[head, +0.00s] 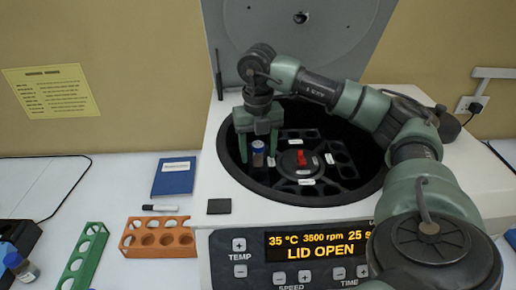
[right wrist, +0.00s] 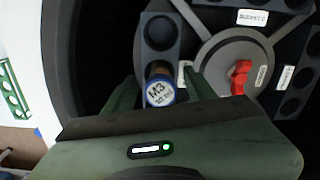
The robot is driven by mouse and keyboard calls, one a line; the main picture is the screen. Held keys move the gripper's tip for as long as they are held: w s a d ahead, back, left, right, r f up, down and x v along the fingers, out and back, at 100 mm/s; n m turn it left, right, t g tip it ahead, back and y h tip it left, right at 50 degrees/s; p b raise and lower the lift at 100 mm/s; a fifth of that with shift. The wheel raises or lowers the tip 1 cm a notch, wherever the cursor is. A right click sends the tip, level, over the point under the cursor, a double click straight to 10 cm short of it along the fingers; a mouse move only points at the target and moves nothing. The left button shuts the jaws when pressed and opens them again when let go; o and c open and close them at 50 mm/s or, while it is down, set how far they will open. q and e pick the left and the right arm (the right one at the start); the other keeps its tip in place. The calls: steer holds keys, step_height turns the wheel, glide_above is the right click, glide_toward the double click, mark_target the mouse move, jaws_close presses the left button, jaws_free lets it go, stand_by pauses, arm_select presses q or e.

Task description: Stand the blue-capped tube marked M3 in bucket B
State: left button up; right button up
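The blue-capped tube marked M3 (right wrist: 161,92) stands upright at the near end of a dark bucket (right wrist: 148,52) inside the centrifuge. It also shows in the head view (head: 258,153), at the left side of the rotor. My right gripper (head: 258,150) points down around it. In the right wrist view, its green fingers (right wrist: 160,92) stand on either side of the cap with a gap at each side, so it is open. The bucket's white label (head: 271,161) is too small to read, and is partly hidden in the wrist view. My left gripper is not in view.
The centrifuge lid (head: 305,40) is raised, and the display (head: 318,244) reads LID OPEN. The red rotor knob (head: 301,158) is close by. Left on the table are an orange rack (head: 160,251), a green rack (head: 84,255), a blue notebook (head: 174,176) and another blue-capped tube (head: 20,266).

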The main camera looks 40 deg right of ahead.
steer(key=shift+r, duration=0.3)
step_height(320, 180, up, 4)
steer(key=shift+b, duration=0.8)
step_height(320, 180, up, 3)
steer(key=shift+f+p, duration=0.2)
steer(key=shift+p, duration=0.25)
steer(key=shift+r, duration=0.35)
